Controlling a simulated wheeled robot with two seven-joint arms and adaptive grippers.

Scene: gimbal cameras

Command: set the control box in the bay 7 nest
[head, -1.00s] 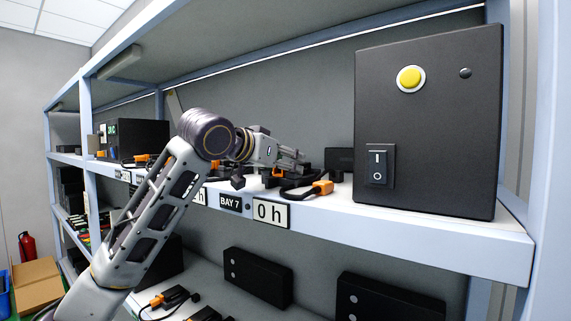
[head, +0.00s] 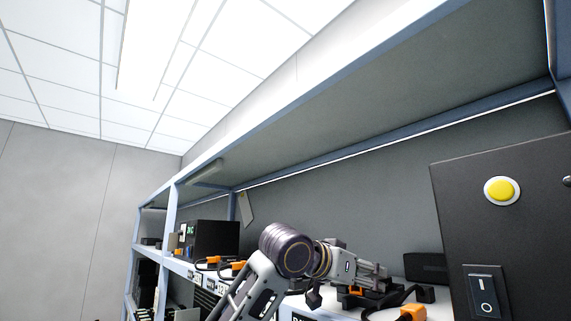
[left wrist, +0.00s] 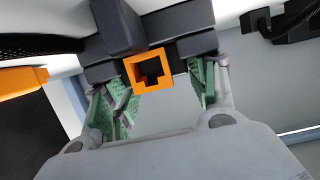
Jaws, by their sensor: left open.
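A large black box with a yellow button and a rocker switch (head: 465,220), which looks like the control box, stands upright on the shelf at the right of the head view. My left gripper (head: 382,276) is open over the shelf, left of this box and apart from it. In the left wrist view, its green-padded fingers (left wrist: 160,92) lie to either side of a black fixture with an orange-framed socket (left wrist: 150,72), which may be the bay 7 nest. No box is between the fingers. Contact with the fixture cannot be told. My right gripper is out of view.
A cable with an orange plug (head: 412,313) lies at the shelf front. A black block (head: 425,267) stands behind the gripper. Another dark box (head: 210,240) sits farther left on the shelf. The upper shelf (head: 330,135) hangs overhead.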

